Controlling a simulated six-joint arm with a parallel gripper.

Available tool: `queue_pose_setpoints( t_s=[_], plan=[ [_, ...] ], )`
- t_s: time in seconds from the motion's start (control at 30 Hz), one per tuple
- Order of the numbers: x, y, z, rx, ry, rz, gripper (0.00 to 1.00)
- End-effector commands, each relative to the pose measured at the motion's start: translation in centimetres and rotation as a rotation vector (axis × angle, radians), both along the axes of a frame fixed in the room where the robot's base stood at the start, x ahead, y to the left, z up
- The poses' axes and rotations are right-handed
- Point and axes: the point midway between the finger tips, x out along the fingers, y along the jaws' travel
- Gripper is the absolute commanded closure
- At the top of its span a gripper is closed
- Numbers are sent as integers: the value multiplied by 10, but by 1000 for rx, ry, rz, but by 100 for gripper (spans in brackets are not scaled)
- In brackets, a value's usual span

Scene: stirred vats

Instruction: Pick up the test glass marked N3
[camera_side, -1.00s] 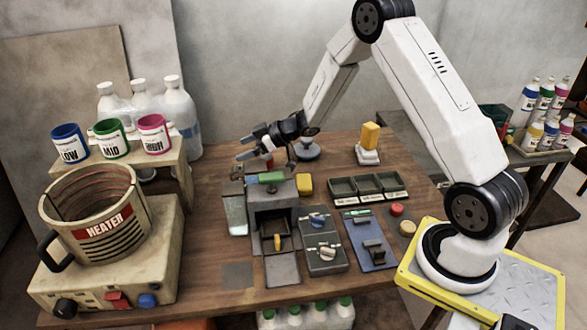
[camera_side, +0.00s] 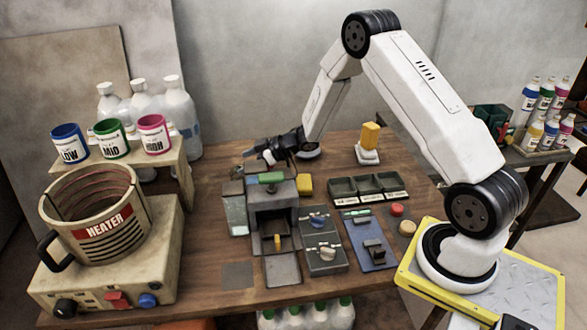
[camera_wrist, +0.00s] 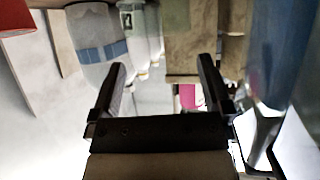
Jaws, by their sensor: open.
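My gripper (camera_side: 258,154) is in the side view, low over the far part of the bench, behind the grey machine with the green top (camera_side: 271,178). In the wrist view my gripper (camera_wrist: 162,65) has its two fingers spread wide, with nothing between them. No glass with a readable N3 mark shows in either view. A blurred, bluish, shiny shape (camera_wrist: 275,55) fills the right side of the wrist view, beyond the right finger; I cannot tell what it is.
The heater pot (camera_side: 100,225) and the LOW, MID and HIGH cups stand at left. Large white bottles (camera_side: 178,110) stand behind them. Dark trays (camera_side: 368,188) and a yellow block on a white stand (camera_side: 370,140) are right of my gripper.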

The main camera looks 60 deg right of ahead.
Motion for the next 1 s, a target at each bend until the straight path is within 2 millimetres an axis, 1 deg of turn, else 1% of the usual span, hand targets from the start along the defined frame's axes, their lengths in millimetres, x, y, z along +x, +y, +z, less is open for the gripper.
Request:
queue_pose_setpoints(
  t_s=[0.23,0.3,0.4,0.6,1.0],
  plan=[
    [-1,0,-28,1,3,0,0],
    [8,6,-31,-1,-1,3,0],
    [16,11,-36,-2,0,2,0],
    [23,15,-39,-2,0,0,0],
    [22,15,-38,-2,0,0,0]
  ],
)
